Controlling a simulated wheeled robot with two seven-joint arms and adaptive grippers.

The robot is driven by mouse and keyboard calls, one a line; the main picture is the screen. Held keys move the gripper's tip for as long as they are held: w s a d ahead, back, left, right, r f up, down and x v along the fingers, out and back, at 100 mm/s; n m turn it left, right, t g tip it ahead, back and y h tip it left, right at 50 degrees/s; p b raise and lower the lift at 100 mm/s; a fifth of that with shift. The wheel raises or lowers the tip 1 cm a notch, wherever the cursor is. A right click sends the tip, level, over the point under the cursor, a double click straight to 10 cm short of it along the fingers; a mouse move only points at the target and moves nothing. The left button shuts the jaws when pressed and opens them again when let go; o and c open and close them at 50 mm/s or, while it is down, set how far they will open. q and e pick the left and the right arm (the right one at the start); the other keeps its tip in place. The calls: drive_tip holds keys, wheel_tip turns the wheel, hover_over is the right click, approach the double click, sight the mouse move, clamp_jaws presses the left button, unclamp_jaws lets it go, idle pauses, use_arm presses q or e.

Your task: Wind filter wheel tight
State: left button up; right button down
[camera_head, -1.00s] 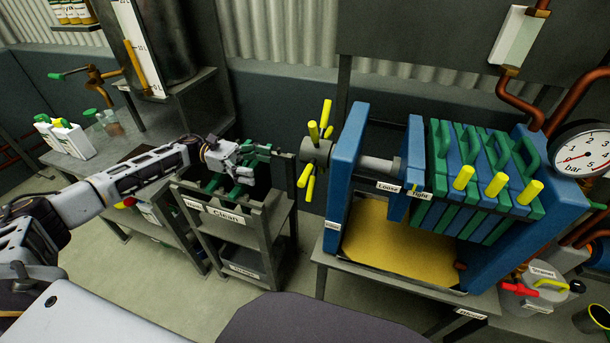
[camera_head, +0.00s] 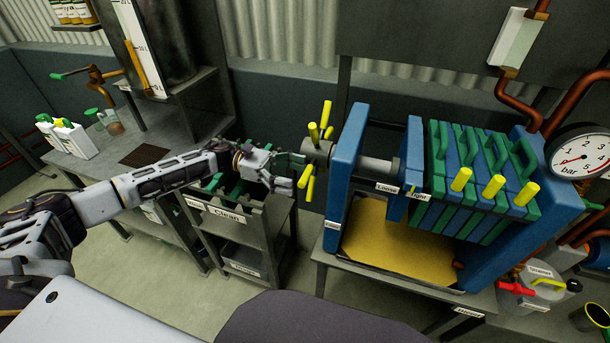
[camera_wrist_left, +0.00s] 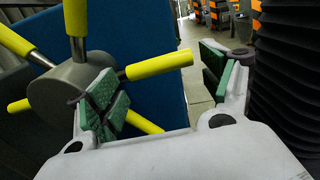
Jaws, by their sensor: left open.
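The filter wheel (camera_head: 316,151) is a grey hub with several yellow-gripped spokes, on the left end of the blue filter press (camera_head: 345,150). It shows large in the left wrist view (camera_wrist_left: 70,88). My left gripper (camera_head: 292,170) is open just left of the wheel, its fingers pointing towards it. In the left wrist view, one yellow spoke reaches into the space between the green-padded fingers (camera_wrist_left: 160,85); whether they touch it I cannot tell. The left finger covers part of the hub and a lower spoke. "Loose" (camera_head: 388,188) and "Tight" (camera_head: 419,194) labels sit on the press. My right gripper is not in view.
Green and blue plates (camera_head: 470,165) with yellow handles fill the press's right side, above a yellow tray (camera_head: 395,255). The "Clean" rack (camera_head: 228,215) stands below my left forearm. A gauge (camera_head: 583,155) is at the far right. The floor between rack and press is open.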

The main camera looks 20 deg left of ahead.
sight(305, 177)
use_arm(q)
drive_tip(key=d, duration=0.2)
drive_tip(key=shift+d, duration=0.65)
drive_tip(key=c, duration=1.2)
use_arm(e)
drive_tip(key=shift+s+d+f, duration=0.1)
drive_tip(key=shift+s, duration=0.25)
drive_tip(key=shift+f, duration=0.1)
